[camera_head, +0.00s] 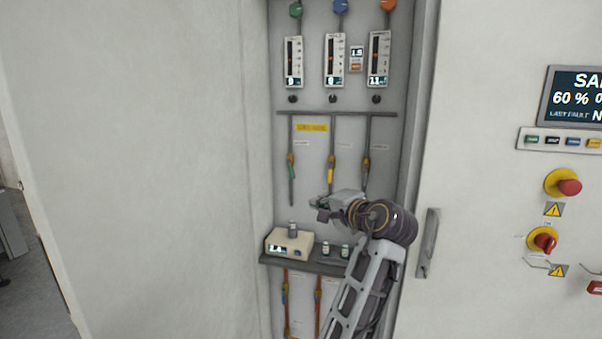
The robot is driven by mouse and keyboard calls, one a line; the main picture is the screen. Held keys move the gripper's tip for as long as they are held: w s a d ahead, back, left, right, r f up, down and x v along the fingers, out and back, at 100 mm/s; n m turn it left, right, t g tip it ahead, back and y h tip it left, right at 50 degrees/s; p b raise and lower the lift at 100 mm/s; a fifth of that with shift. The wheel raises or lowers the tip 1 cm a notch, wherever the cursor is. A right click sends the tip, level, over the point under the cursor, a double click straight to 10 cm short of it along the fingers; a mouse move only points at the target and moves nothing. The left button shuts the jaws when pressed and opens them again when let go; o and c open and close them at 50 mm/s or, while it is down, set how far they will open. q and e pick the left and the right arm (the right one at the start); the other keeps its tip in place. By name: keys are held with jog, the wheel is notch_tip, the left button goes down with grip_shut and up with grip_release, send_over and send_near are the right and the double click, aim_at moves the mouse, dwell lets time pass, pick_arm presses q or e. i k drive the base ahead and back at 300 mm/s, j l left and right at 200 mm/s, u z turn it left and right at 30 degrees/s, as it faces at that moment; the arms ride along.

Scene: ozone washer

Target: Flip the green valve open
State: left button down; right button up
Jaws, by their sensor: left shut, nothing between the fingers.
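The green valve (292,171) is on the leftmost of three thin vertical pipes in the cabinet recess. Its small green handle lies along the pipe, pointing down, below a brass-coloured body. My left gripper (320,208) is in front of the recess, to the right of and below the green valve, pointing left. It is shut and empty, and it looks apart from the valve. The gripper and wrist cover the lower ends of the middle and right pipes. My right gripper is out of view.
A yellow-handled valve (331,174) and a dark-handled valve (366,166) stand close to the right. Below is a shelf (325,262) with a beige device (289,242) and small bottles. A cabinet door (140,160) stands at the left, a control panel at the right.

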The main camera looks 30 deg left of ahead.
aim_at(291, 171)
jog(key=i+j, duration=0.3)
jog(key=i, duration=0.15)
jog(key=i+j, duration=0.3)
jog(key=i, duration=0.15)
